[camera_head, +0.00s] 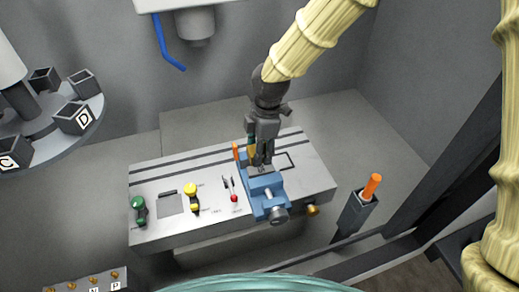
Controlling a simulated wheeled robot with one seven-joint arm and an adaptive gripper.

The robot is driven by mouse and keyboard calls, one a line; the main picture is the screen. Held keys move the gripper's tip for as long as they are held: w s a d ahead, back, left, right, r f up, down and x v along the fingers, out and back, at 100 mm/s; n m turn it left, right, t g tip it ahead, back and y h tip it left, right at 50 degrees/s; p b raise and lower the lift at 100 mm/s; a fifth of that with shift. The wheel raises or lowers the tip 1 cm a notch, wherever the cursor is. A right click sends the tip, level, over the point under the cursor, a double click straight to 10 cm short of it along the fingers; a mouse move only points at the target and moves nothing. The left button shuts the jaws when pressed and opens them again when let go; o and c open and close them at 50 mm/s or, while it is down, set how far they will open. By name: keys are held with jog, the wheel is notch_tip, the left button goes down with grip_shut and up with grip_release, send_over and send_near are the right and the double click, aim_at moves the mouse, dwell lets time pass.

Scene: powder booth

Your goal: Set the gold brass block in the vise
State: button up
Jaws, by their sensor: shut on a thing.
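The blue vise (266,190) stands on the right half of the grey slotted table, its round screw end toward the front. My gripper (261,162) points down right over the vise jaws and is shut. A small gold patch, seemingly the gold brass block (251,153), shows at the left side of the fingers, by the back of the vise. Most of it is hidden by the fingers. I cannot tell whether it touches the vise jaws or is held just above them.
The slotted table (150,187) carries a green-knobbed part (138,206), a yellow-knobbed part (191,196) and a red-knobbed lever (234,197) left of the vise. An orange-handled tool (371,187) stands in a dark holder at right. A lettered carousel (60,137) is at left.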

jog(key=shift+f, duration=0.25)
jog(key=shift+f+b, duration=0.6)
jog(key=shift+f, duration=0.55)
jog(key=shift+f, duration=0.1)
